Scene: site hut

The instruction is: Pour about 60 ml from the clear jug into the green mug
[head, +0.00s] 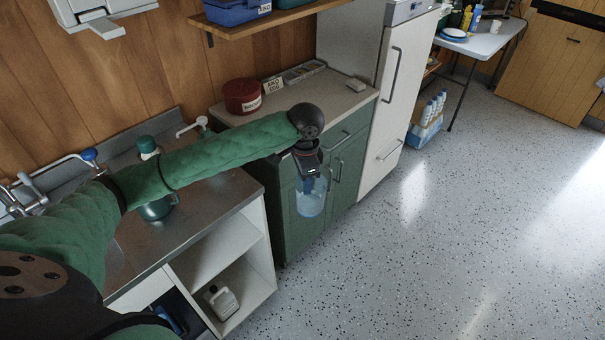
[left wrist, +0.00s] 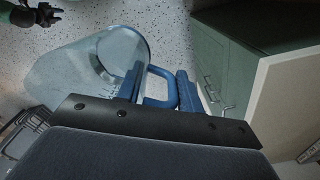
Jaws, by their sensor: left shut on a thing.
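In the head view my left gripper (head: 309,180) is in front of the green cabinet, past the end of the sink counter. It is shut on the clear jug (head: 311,204), which hangs below it, above the floor. In the left wrist view the blue fingers (left wrist: 162,88) close on the jug's blue handle, and the clear jug body (left wrist: 75,75) is beyond them. The level in the jug cannot be read. I cannot make out the green mug. A black gripper-like part of mine (left wrist: 32,14) shows at that view's top left; its fingers are unclear.
A dark green vessel (head: 156,209) stands on the steel sink counter (head: 215,195), partly hidden by my left arm. A red tin (head: 242,96) is on the speckled counter (head: 300,98). A white canister (head: 222,300) sits on the low shelf. The floor at right is clear.

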